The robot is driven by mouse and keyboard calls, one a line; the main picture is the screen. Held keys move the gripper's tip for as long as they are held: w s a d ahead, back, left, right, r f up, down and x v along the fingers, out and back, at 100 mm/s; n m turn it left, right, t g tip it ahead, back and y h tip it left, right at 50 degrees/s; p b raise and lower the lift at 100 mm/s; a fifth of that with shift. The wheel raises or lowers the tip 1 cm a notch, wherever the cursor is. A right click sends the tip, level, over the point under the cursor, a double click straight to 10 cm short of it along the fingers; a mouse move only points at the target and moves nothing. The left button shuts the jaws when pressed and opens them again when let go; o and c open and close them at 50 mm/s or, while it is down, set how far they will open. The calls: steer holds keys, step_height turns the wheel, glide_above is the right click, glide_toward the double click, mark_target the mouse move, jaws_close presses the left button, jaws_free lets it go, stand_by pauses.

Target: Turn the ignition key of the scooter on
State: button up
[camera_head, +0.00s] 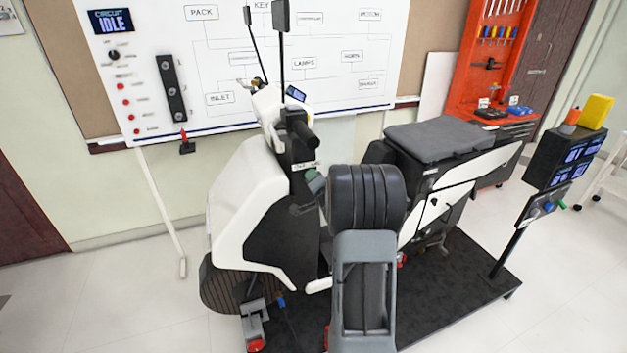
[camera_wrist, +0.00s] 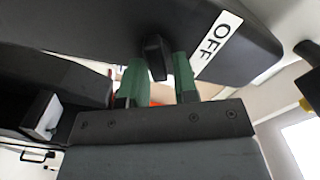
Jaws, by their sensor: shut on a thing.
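The white and black scooter (camera_head: 238,205) stands on a dark platform in the head view. My gripper (camera_head: 316,184) reaches the dark panel below its handlebar, just left of my arm. In the wrist view, the green fingertips of my gripper (camera_wrist: 157,80) are on either side of the black ignition key (camera_wrist: 154,55), shut on it. The key stands out from the dark panel (camera_wrist: 105,28). A white label reading OFF (camera_wrist: 216,46) is beside it. In the head view I cannot make out the key behind the gripper and arm.
A whiteboard (camera_head: 228,100) with a wiring diagram and a display reading CIRCUIT IDLE (camera_head: 110,20) stands behind. The seat (camera_head: 440,138) is right of my arm. A screen box on a post (camera_head: 565,155) stands at the platform's right. The floor at left is clear.

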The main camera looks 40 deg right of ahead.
stand_by(0.5)
steer(key=o, duration=0.7)
steer(key=b+v, duration=0.1)
steer(key=v, duration=1.2)
steer(key=shift+s+a+b, duration=0.1)
steer(key=shift+s+b, duration=0.3)
